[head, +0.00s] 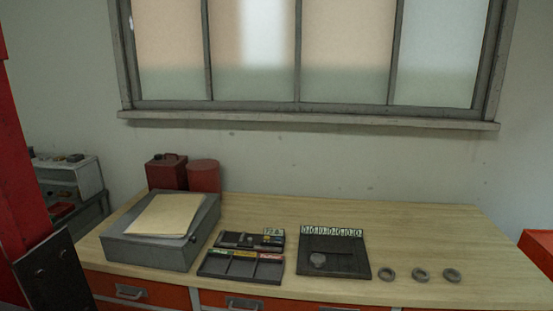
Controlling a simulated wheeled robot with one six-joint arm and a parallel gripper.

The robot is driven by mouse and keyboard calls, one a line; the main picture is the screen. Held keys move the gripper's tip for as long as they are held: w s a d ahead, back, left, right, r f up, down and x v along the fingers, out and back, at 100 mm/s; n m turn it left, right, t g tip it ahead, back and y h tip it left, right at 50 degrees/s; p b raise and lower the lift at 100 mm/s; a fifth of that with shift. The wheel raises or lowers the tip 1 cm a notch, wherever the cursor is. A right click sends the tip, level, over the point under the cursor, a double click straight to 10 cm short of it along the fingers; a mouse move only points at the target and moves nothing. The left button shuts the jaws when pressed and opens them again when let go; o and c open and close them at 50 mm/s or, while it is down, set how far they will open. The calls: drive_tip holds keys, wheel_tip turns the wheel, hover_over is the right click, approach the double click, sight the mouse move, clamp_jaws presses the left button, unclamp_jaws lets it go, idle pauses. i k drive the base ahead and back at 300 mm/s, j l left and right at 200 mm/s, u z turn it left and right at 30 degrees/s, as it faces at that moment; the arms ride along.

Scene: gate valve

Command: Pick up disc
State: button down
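The wooden bench (470,235) has free room at its back and right. A grey box with a paper folder (168,216) stands at left, with red containers (204,175) behind it. Dark trays (243,264) lie left of the panel. A window is above.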

sight(316, 260)
drive_tip(key=i+j+u, duration=0.15)
drive_tip(key=i+u, duration=0.65)
drive_tip(key=k+j, duration=0.05)
